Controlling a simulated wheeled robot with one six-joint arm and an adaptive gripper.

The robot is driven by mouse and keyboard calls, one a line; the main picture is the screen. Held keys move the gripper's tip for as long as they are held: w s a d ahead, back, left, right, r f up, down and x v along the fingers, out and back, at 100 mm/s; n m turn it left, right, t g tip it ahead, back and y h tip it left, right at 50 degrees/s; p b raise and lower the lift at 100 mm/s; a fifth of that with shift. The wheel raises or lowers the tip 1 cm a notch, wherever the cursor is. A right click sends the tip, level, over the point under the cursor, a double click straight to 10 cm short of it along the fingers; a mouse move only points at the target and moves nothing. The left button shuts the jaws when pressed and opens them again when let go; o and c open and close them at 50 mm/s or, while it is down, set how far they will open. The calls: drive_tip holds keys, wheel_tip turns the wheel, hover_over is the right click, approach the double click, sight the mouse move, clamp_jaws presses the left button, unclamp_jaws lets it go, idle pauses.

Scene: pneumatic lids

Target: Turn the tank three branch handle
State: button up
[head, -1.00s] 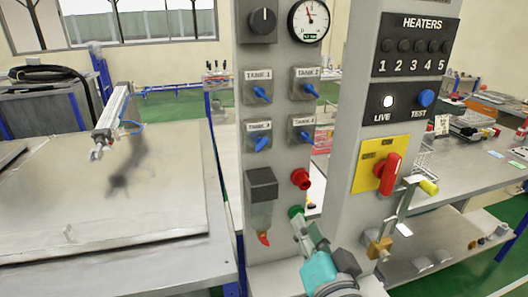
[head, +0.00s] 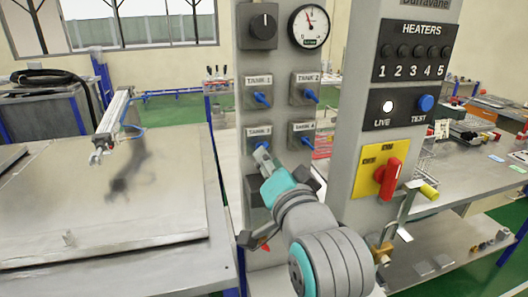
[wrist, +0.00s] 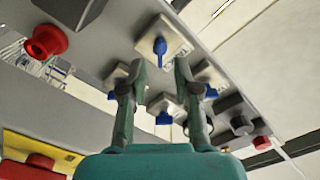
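The blue tank three handle (head: 261,144) sits on a grey square plate labelled TANK 3, lower left of the valve group on the grey column. In the wrist view the same blue handle (wrist: 160,46) shows just beyond my fingertips, roughly between their lines. My gripper (head: 264,157) is just below and in front of the handle. In the wrist view my gripper (wrist: 161,70) is open, with nothing between the fingers. In the head view the fingertips partly cover the lower part of the plate; I cannot tell whether they touch the handle.
The tank one (head: 262,99), tank two (head: 310,95) and tank four (head: 305,141) handles are close by. A dark grey box (wrist: 72,10) and a red knob (wrist: 46,40) are near the fingers. A yellow plate with a red switch (head: 389,179) is to the right.

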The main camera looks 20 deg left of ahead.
drive_tip(key=shift+x, duration=2.25)
clamp_jaws()
